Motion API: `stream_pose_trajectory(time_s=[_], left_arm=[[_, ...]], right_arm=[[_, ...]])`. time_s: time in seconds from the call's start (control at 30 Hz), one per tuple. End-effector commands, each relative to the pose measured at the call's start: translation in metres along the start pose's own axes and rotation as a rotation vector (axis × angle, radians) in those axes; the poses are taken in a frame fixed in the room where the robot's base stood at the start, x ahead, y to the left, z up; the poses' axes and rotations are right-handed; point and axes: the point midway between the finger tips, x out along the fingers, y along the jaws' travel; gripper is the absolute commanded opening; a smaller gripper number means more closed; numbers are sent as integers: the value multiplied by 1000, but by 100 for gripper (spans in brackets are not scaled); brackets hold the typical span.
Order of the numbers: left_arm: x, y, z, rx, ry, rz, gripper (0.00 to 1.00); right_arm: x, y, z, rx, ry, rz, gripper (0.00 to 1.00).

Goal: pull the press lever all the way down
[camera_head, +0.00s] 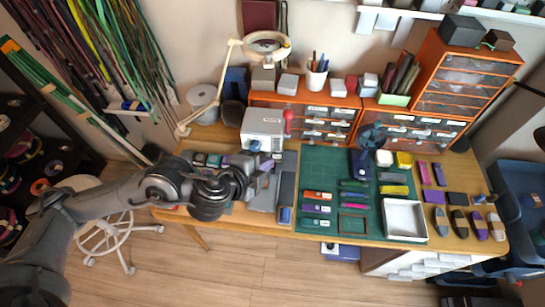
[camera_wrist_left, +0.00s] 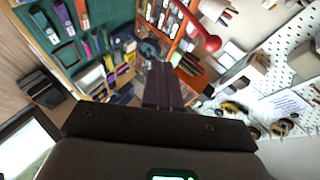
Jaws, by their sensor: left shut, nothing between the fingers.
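The press (camera_head: 262,129) is a white box-shaped machine on the left part of the table, at the back. Its lever ends in a red knob (camera_head: 289,115) at the machine's right side, and the knob stands up high. My left gripper (camera_head: 264,163) is just in front of the press, below the knob in the head view. In the left wrist view, the red lever with its round knob (camera_wrist_left: 211,43) shows above and to the right of my shut, empty left fingers (camera_wrist_left: 164,68), apart from them. My left wrist hides part of the table. My right gripper is not in view.
A green cutting mat (camera_head: 328,188) with small tools lies right of the press, with a white tray (camera_head: 404,219) on it. Orange drawer units (camera_head: 325,121) line the back. A magnifier lamp (camera_head: 267,44) hangs above the press. A pen cup (camera_head: 316,79) stands behind.

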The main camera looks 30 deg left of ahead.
Motion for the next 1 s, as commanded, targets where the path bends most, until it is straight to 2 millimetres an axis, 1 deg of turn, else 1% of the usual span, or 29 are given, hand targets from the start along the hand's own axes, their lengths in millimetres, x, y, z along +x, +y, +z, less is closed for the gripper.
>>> stream_pose_trajectory(time_s=[0.03,0.1,0.3,0.5,0.9,1.0], left_arm=[[-12,-8,-2,1,-1,-1,0],[-22,-11,-2,1,0,-1,0],[-39,-15,-2,-1,-1,-3,0],[-44,-16,-2,-1,0,-4,0],[-44,-16,-2,-2,0,-4,0],[-44,-9,0,-3,-4,10,0]], right_arm=[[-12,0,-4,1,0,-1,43],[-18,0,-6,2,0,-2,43],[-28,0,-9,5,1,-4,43],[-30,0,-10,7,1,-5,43],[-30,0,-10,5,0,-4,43],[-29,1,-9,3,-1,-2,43]])
